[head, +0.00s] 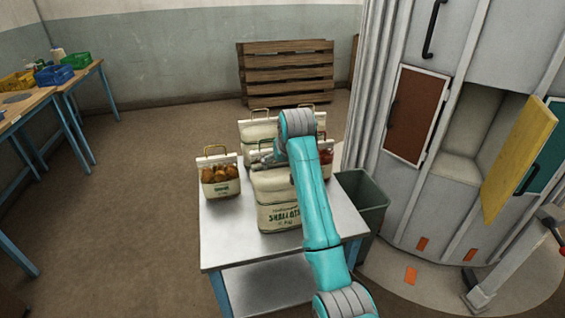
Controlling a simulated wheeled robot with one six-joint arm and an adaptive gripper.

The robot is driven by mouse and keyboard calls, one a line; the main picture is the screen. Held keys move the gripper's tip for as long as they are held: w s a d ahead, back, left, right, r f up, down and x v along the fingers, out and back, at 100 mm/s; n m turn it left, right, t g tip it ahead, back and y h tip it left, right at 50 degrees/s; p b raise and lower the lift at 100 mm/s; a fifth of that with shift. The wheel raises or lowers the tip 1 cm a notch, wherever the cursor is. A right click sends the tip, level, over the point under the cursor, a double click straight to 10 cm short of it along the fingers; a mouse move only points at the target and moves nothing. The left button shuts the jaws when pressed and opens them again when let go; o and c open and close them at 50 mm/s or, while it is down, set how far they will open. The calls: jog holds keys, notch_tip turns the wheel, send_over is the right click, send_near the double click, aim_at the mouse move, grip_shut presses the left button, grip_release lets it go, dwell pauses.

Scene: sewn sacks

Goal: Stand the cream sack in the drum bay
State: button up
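A large cream sack (278,217) with green "SHALLOTS" lettering stands upright at the middle of the metal table. Another pale sack (257,131) with a handle stands behind it, partly hidden by my arm. My gripper (262,157) is above the top of the front cream sack. Its fingers are too small and covered to tell whether they are open or shut, or whether they touch the sack. The tall grey drum (408,190) stands at the right. Its open bay (468,137) is empty as far as I see, with a yellow door (519,160) swung out to the right.
A sack with brown contents (221,178) stands left of the cream sack, and one with red contents (326,158) behind right. The table (228,243) is bare at front left. A dark green bin (365,195) stands between table and drum. A wooden pallet stack (287,72) is behind.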

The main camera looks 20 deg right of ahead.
jog(key=v, duration=1.2)
